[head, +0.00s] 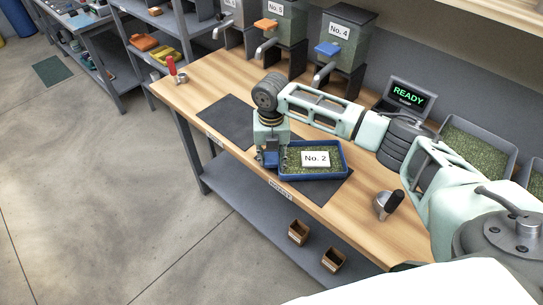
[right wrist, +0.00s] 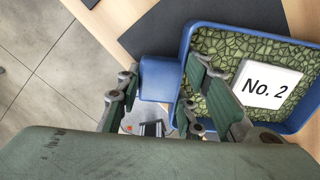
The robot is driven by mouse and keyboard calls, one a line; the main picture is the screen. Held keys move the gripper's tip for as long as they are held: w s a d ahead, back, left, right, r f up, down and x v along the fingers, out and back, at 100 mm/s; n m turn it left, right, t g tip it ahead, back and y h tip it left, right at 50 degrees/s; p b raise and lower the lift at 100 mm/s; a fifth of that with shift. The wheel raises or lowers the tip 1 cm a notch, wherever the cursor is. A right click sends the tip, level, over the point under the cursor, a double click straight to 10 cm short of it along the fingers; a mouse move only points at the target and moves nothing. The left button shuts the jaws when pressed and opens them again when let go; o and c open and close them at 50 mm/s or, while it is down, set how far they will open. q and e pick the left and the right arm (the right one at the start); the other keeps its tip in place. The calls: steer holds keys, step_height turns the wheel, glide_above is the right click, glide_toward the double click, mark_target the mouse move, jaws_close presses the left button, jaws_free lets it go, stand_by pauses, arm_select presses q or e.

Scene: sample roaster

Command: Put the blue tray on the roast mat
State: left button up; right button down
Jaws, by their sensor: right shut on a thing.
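The blue tray (head: 345,158) holds green beans and a white "No. 2" card. It is over the right-hand dark mat (head: 322,192) on the wooden bench; I cannot tell whether it touches the mat. My right gripper (head: 271,159) points down at the tray's left end, shut on its blue handle. In the right wrist view the gripper (right wrist: 160,88) has its fingers on either side of the blue handle (right wrist: 158,75), and the tray (right wrist: 188,45) extends to the right. A second dark mat (head: 226,120) lies bare to the left. The mats' labels are too small to read surely. My left gripper is out of view.
Dispensers (head: 340,50) stand along the back, with a "READY" display (head: 408,94) to their right. A metal scoop (head: 383,206) with a dark handle lies right of the tray. A red-handled tool (head: 174,72) stands at the far left. Bean trays (head: 478,145) are behind my right arm.

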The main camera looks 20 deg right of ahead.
steer(key=c, duration=1.2)
jaws_free()
steer(key=shift+r, duration=0.1)
step_height(320, 180, up, 12)
steer(key=b, duration=0.1)
steer(key=shift+b, duration=0.35)
